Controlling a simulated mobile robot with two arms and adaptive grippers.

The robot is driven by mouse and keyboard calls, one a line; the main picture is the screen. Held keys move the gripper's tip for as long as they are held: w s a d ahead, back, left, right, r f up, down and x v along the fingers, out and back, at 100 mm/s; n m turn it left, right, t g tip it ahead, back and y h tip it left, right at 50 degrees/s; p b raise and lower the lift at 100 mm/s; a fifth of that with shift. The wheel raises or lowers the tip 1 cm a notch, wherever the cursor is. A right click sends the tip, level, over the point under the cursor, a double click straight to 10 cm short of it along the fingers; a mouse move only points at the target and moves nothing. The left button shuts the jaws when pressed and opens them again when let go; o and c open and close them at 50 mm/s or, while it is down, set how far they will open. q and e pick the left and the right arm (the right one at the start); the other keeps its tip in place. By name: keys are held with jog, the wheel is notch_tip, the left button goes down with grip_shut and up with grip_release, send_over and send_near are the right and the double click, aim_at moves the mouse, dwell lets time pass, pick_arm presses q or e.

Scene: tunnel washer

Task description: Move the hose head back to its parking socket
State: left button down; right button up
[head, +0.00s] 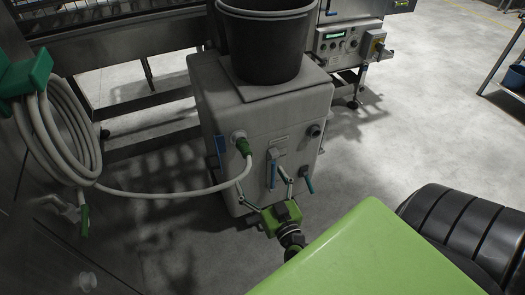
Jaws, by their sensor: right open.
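The hose head (243,147) is a green coupling on the end of a pale hose (170,194). It sits at a round fitting on the upper front face of a grey box-shaped unit (220,110). Another dark round socket (315,131) shows on the unit's right side, with nothing in it. I cannot tell which fitting is the parking socket. My right gripper (265,191) is open and empty, low in front of the unit. Its fingers are spread, below and right of the hose head and apart from it. My left gripper is not in view.
The hose runs left to a coil on a green holder (28,75). A green-handled valve (84,220) is low at left. A black bucket (265,45) stands on the unit. A control panel (340,42) is behind.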

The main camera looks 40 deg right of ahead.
aim_at(249, 157)
jog(key=shift+b+x, duration=0.3)
jog(key=shift+x, duration=4.9)
jog(key=shift+a, duration=0.1)
grip_shut()
jog(key=shift+s+f, duration=0.2)
jog(key=shift+s+a+r, duration=0.1)
jog(key=shift+s+r, duration=0.1)
jog(key=shift+s, duration=0.25)
jog(key=shift+p+v, duration=0.8)
jog(key=shift+v, duration=1.15)
jog(key=shift+p+v, duration=0.65)
jog(key=shift+v, duration=1.8)
